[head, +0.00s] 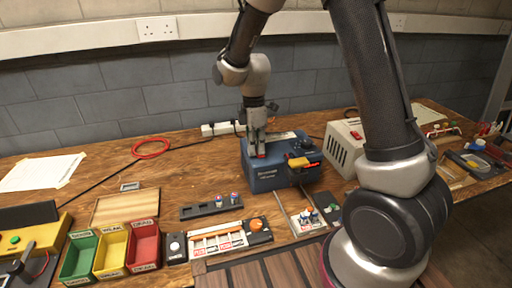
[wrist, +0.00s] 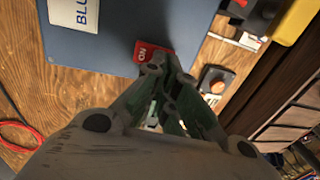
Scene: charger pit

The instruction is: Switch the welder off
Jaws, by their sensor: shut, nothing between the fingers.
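A red rocker switch (wrist: 147,50) marked "ON" is on this top near one edge. My gripper (head: 258,155) is above the top of the blue machine, fingers pointing down. In the wrist view my gripper (wrist: 168,65) is shut and empty, its fingertips at the red switch and partly covering it. I cannot tell whether they touch it.
A cream machine (head: 345,147) with a red switch stands to the right, partly behind my arm. Yellow-and-black parts (head: 299,162) sit at the blue machine's right front. Green, yellow and red bins (head: 112,250) and a black tray (head: 211,207) are in front. A red cable coil (head: 151,148) lies left.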

